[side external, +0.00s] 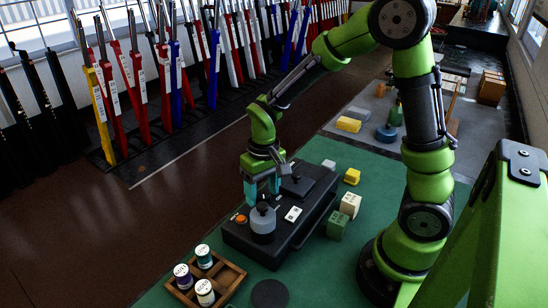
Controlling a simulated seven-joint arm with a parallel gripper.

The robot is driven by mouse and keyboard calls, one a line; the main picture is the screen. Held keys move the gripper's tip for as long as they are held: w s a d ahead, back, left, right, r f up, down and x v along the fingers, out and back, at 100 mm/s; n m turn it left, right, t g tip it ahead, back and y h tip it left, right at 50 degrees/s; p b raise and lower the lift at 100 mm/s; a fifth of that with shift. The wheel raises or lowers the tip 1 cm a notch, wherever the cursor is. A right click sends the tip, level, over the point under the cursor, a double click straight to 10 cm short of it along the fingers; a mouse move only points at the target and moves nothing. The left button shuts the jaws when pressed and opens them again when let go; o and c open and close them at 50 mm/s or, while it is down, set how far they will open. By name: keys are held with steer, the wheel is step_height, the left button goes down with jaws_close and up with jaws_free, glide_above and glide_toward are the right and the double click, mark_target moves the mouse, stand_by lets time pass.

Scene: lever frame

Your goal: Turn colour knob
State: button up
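A dark control box (285,243) lies on the green table top. On its near end sits a round grey knob (263,224) with a small black top. An orange button (240,218) is left of the knob and a white switch plate (293,214) is right of it. My gripper (263,200) points down directly at the knob. Its teal fingers are spread apart, with the tips about level with the knob's black top. I cannot tell whether they touch it. Nothing is seen held between them. Any mark on the knob is too small to read.
A wooden tray (212,282) with labelled spools stands at front left, near a dark disc (270,294). Green (337,226) and cream (350,204) blocks sit right of the box, a yellow block (352,176) behind. Tall coloured levers (130,85) line the back.

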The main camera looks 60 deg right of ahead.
mark_target(264, 191)
step_height(264, 191, up, 17)
steer(key=shift+s+d, duration=0.15)
steer(key=shift+d, duration=0.2)
stand_by(0.3)
steer(key=s+a+t+y, duration=0.1)
steer(key=s+a+t, duration=0.2)
steer(key=s+t, duration=0.4)
steer(key=s, duration=0.3)
steer(key=shift+r+m, duration=0.35)
steer(key=shift+m, duration=0.05)
